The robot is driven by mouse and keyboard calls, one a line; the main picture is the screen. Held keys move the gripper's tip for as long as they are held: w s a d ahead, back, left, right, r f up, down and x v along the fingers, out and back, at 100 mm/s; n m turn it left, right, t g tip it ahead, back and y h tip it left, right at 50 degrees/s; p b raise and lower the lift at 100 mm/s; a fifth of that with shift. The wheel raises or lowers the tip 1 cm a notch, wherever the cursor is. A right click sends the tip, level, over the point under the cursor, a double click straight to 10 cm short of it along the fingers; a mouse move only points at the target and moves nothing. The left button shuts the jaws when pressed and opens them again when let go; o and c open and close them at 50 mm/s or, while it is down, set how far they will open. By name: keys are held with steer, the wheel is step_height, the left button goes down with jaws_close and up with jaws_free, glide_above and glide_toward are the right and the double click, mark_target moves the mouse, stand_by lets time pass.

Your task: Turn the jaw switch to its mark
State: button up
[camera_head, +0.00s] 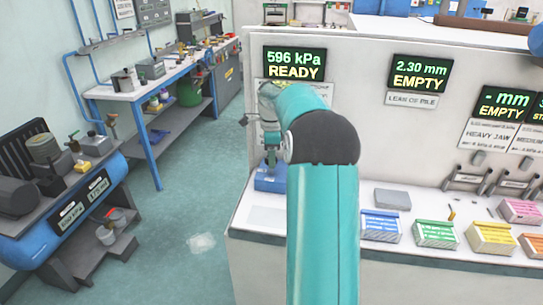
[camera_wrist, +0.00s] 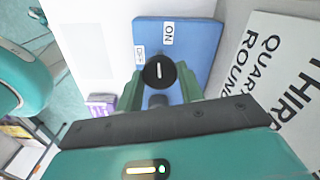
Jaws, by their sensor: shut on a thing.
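The jaw switch shows in the wrist view as a round black knob (camera_wrist: 159,72) with a short white pointer line. It sits on a blue plate (camera_wrist: 200,45) with an ON label and a second, smaller label to its left. The pointer line stands about upright in the picture, toward the ON side. My gripper (camera_wrist: 160,88) has its green fingers on either side of the knob and is shut on it. In the head view the blue switch box (camera_head: 268,180) sits at the console's left end, with my gripper (camera_head: 271,158) over it; the knob is hidden there.
A screen (camera_head: 294,64) reads 596 kPa READY, another (camera_head: 420,74) reads EMPTY. Blue, green and yellow labelled blocks (camera_head: 436,234) line the counter to the right of my arm. A large printed sign (camera_wrist: 275,70) stands close at right in the wrist view. Open floor lies left of the console.

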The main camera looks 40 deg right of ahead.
steer(key=n, duration=0.3)
steer(key=shift+n, duration=0.4)
steer(key=n, duration=0.4)
steer(key=shift+w+r+n, duration=0.1)
steer(key=shift+n, duration=0.2)
steer(key=n, duration=0.4)
steer(key=shift+n, duration=2)
steer(key=o, duration=1)
